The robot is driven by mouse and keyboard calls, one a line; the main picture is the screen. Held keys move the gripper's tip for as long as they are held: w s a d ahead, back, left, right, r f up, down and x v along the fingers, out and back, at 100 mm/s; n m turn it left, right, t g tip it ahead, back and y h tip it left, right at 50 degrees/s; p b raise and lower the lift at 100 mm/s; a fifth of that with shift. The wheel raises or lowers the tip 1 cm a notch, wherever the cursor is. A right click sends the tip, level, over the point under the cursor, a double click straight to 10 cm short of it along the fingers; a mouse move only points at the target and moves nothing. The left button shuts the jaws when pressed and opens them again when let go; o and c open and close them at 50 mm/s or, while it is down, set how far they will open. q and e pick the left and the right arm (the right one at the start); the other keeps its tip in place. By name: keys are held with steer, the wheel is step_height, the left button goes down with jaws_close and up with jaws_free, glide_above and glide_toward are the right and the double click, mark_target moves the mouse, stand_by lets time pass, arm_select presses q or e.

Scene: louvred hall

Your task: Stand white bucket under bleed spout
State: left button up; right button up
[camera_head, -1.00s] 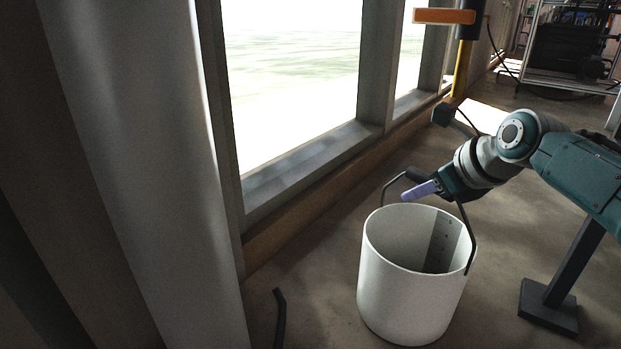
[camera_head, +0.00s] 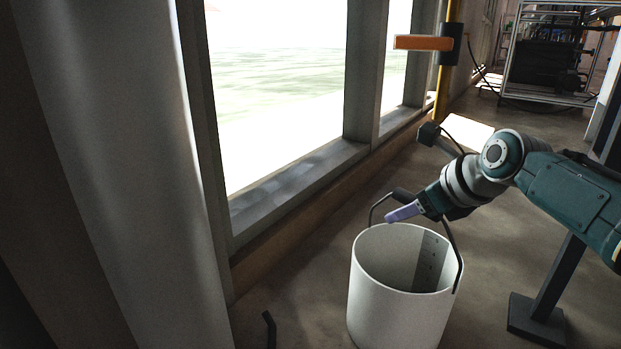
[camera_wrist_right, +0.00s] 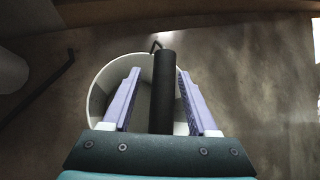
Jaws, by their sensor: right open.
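The white bucket (camera_head: 395,310) appears to stand upright on the floor, open at the top; its base is cut off by the frame edge. Its dark handle is up, with a black grip (camera_head: 402,194) above the rim. My right gripper (camera_head: 392,215), with lavender fingers, is at this grip. In the right wrist view the black grip (camera_wrist_right: 164,100) lies between the two open fingers, with visible gaps on both sides. The bucket rim (camera_wrist_right: 97,85) shows below them. I cannot make out a bleed spout for certain. My left gripper is not in view.
A windowed wall with a low sill (camera_head: 300,185) runs along the left. A yellow pole with an orange bar (camera_head: 424,43) stands beyond the bucket. A dark bent rod (camera_head: 269,328) is at bottom left. A metal rack (camera_head: 550,55) stands far back. Floor right of the bucket is partly open.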

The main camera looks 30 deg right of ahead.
steer(key=d+p+v, duration=0.1)
steer(key=p+v, duration=0.9)
steer(key=v, duration=0.1)
steer(key=s+a+r+m+g, duration=0.1)
steer(key=s+a+m+g, duration=0.1)
steer(key=s+a+m, duration=0.8)
steer(key=s+a+r+m+g+y, duration=0.1)
steer(key=s+a+m, duration=0.9)
steer(key=m, duration=1.6)
steer(key=a+r+g, duration=0.1)
steer(key=g, duration=0.1)
steer(key=shift+s+a+g, duration=0.2)
steer(key=shift+g, duration=0.1)
steer(key=shift+r, duration=0.1)
steer(key=shift+o, duration=0.3)
